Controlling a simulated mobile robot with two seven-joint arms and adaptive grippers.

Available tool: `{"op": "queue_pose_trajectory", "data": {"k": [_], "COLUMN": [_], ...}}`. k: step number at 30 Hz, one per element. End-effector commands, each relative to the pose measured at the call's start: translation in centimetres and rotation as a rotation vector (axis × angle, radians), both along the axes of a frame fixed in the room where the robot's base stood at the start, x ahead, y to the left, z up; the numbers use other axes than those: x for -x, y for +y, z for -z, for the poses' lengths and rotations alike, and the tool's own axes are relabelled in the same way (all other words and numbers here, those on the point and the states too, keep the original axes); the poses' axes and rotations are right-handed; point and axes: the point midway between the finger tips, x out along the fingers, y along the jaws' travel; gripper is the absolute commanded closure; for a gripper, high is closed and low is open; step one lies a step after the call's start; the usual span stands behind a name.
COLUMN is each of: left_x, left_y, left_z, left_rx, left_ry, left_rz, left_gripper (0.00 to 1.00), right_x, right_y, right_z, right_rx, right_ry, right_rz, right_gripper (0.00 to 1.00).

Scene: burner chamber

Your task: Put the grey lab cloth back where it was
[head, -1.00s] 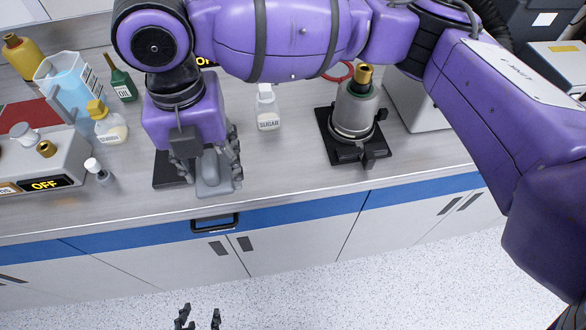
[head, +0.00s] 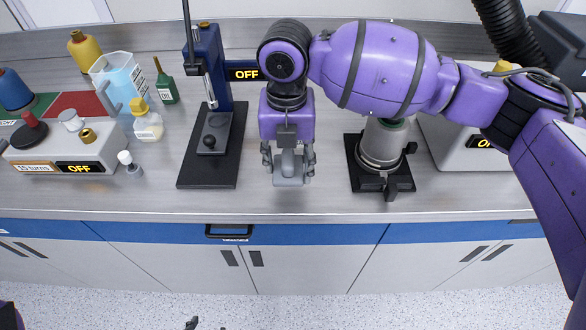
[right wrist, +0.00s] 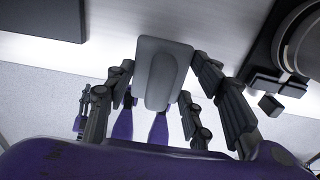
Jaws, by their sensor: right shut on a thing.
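The grey lab cloth (head: 291,182) is a small flat grey piece with a raised rounded middle. My right gripper (head: 288,163) is shut on it, over the counter between the blue stand and the silver burner-like device. In the right wrist view the cloth (right wrist: 176,55) lies between the fingers (right wrist: 165,92). Whether it touches the counter I cannot tell. Of my left gripper only dark tips (head: 192,323) show at the bottom edge of the head view.
The blue stand (head: 209,70) on a black base is left of my right gripper. The silver device (head: 382,145) on a black plate is right. Bottles, a beaker (head: 120,85) and an OFF-marked box (head: 65,150) crowd the left. The counter's front strip (head: 270,203) is bare.

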Motion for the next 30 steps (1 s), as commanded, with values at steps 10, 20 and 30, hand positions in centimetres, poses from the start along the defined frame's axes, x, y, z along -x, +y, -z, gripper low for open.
{"op": "queue_pose_trajectory", "data": {"k": [10,20,30], "left_x": [-0.1,-0.1,-0.2], "left_y": [-0.2,-0.2,-0.2], "left_z": [0.1,0.1,0.1], "left_rx": [0.004,0.005,0.003], "left_ry": [-0.003,-0.003,-0.003], "left_rz": [-0.003,-0.004,-0.004], "left_gripper": [0.56,0.56,0.56], "right_x": [-1.9,-2.2,-2.1], "right_y": [-0.9,-0.9,-0.9], "right_z": [2.5,5.6,6.0], "right_rx": [0.001,-0.001,0.0], "right_ry": [0.0,-0.005,-0.004], "right_rz": [0.001,-0.001,0.0], "right_gripper": [0.75,0.75,0.45]}}
